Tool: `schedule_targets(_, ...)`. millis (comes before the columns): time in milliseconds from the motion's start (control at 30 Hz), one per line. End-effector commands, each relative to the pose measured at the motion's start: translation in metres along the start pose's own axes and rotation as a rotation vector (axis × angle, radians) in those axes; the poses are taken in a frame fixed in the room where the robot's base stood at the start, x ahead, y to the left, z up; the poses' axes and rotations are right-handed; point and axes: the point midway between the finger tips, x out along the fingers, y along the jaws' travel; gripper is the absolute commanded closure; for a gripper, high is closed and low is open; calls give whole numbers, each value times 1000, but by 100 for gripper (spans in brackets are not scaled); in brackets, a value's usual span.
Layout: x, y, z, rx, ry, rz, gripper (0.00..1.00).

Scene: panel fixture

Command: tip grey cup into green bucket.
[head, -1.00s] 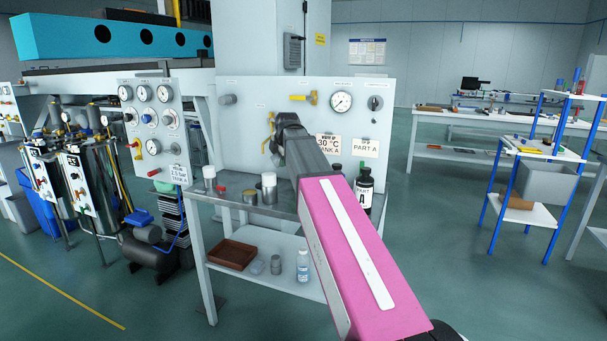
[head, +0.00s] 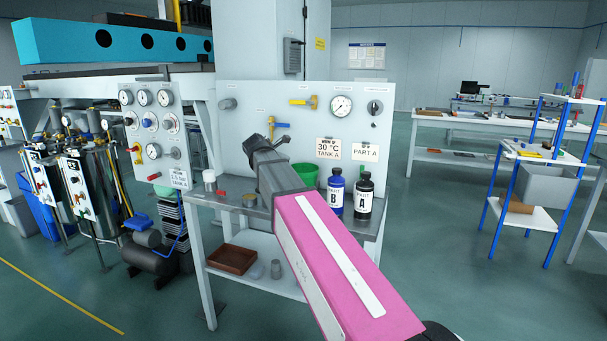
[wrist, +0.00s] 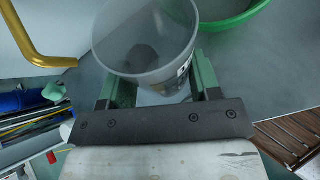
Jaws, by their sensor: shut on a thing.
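The grey cup (wrist: 148,40) is a see-through grey cup with a dark marking on its side. It sits between the fingers of my gripper (wrist: 158,82) in the wrist view, its open mouth towards the top of the picture. My gripper is shut on it. The green bucket (wrist: 215,16) is partly in view at the top right, just right of the cup and apart from it. In the head view the green bucket (head: 306,172) stands on the bench behind my arm, partly covered. The cup cannot be made out in the head view.
Bottle B (head: 336,192) and bottle A (head: 364,196) stand right of the bucket on the bench (head: 232,202). A yellow pipe (wrist: 32,40) curves at the wrist view's left. The upright panel (head: 240,130) with gauge and valves stands behind the bench.

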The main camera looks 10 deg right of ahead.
Motion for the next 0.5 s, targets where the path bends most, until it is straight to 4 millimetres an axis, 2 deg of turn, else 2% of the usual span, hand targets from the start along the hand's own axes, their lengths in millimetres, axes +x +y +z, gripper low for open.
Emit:
schedule_targets(133, -7, 6, -3, -55, -80, -18, 69)
schedule_targets(500, -29, 19, 4, -185, -276, -64, 69)
